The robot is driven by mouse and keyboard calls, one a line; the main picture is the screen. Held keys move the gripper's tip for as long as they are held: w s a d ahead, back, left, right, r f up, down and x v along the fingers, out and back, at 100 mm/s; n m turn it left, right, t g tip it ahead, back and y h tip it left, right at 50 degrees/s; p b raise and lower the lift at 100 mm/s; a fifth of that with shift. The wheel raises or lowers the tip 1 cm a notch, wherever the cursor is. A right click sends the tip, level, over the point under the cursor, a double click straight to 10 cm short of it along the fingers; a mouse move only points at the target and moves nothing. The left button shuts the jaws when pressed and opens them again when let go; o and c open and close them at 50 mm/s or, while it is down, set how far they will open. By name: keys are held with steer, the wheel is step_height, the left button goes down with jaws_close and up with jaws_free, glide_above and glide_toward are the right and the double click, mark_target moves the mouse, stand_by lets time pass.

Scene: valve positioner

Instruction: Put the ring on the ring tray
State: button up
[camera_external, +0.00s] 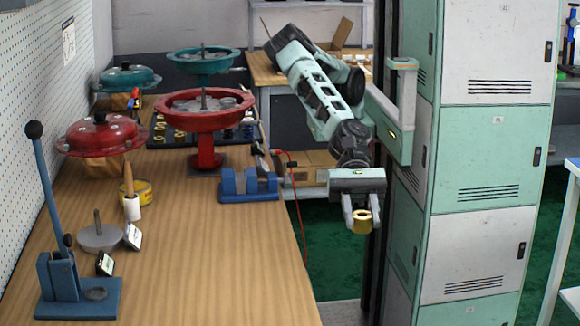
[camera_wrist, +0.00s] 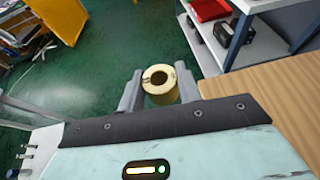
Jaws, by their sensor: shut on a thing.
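A brass-yellow ring (camera_external: 361,225) is held between the fingers of my gripper (camera_external: 361,213), out past the right edge of the bench and above the green floor. In the wrist view the ring (camera_wrist: 160,97) sits between the two grey fingertips (camera_wrist: 160,84), its hole visible. A dark tray (camera_external: 152,141) with several small brass-coloured pieces lies on the bench behind the red positioner, left of and farther back than my gripper. It looks like the ring tray, but the red positioner hides part of it.
The wooden bench (camera_external: 200,270) has a blue vise (camera_external: 248,186) at its right edge and a red stand (camera_external: 206,150) behind it. A blue lever press (camera_external: 65,285) stands at the front left. Lockers (camera_external: 485,160) rise close right of my arm. The front middle of the bench is clear.

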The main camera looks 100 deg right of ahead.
steer(key=s+d+r+m+t+p, duration=0.1)
steer(key=s+d+r, duration=0.15)
steer(key=s, duration=0.35)
steer(key=s+d+r+p, duration=0.1)
steer(key=s+r, duration=0.2)
steer(key=s, duration=0.2)
steer(key=m+t+h+p, duration=0.3)
steer(key=m+t+h, duration=0.65)
steer(key=m, duration=0.25)
glide_above(233, 251)
steer(key=shift+t+y, duration=0.45)
step_height(233, 251, down, 16)
steer(key=shift+d+r, duration=0.1)
steer(key=shift+f+p, duration=0.3)
steer(key=shift+f, duration=2.15)
steer(key=shift+f, duration=0.1)
steer(key=shift+f, duration=0.15)
steer(key=o, duration=1.1)
